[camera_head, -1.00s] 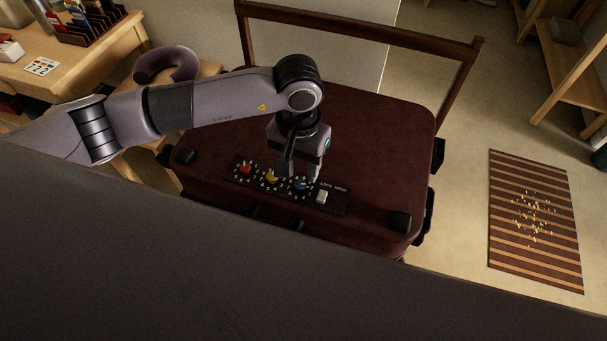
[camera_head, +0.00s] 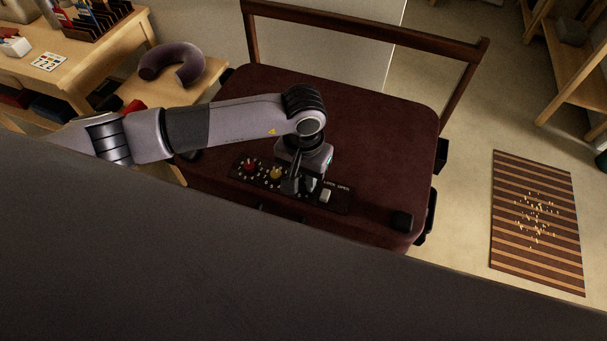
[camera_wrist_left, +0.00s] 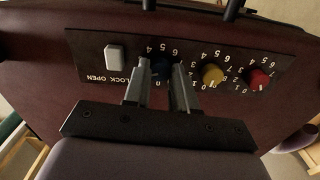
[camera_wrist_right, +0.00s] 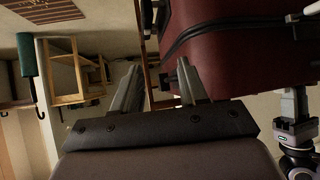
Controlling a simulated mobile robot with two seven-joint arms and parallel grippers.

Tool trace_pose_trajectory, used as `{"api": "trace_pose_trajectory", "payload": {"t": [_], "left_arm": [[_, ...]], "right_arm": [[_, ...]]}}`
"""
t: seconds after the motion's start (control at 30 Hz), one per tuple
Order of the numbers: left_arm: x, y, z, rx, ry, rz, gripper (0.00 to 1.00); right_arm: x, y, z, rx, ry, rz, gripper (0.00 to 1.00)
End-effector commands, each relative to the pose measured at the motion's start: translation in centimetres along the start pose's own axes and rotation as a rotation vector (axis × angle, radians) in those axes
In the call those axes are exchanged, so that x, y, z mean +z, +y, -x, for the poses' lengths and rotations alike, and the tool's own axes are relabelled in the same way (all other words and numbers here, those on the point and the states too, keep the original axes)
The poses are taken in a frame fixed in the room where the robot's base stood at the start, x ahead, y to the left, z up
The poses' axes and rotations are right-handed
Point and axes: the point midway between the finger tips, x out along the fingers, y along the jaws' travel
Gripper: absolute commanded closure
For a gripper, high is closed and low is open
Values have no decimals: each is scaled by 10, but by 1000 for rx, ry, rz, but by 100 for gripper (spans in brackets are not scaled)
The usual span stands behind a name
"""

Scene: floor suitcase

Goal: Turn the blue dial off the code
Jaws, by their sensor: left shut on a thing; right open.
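The dark red suitcase (camera_head: 385,130) carries a black code panel (camera_head: 343,205) with a red dial (camera_head: 250,164), a yellow dial (camera_head: 276,173) and a white lock switch (camera_head: 326,195). My left gripper (camera_head: 300,187) is down at the panel and hides most of the blue dial in the head view. In the left wrist view the blue dial (camera_wrist_left: 161,69) sits between the two fingers, which are shut on it. Its pointer and the number it faces cannot be read. My right gripper (camera_wrist_right: 158,75) is open and empty, beside the suitcase in its own wrist view.
The yellow dial stands close beside the left fingers. A neck pillow (camera_head: 172,64) lies on a low wooden stand left of the suitcase. A wooden desk (camera_head: 110,45) is at the upper left. A striped mat (camera_head: 510,215) with small bits lies on the floor at right.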

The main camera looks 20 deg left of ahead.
Motion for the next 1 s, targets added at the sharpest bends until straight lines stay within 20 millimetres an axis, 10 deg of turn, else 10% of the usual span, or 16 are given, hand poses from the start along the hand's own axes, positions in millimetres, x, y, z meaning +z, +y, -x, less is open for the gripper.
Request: {"api": "trace_pose_trajectory", "payload": {"t": [1.0], "left_arm": [[0,0,-3,0,1,704,100]], "right_arm": [[50,0,-36,0,-4,-3,57]]}}
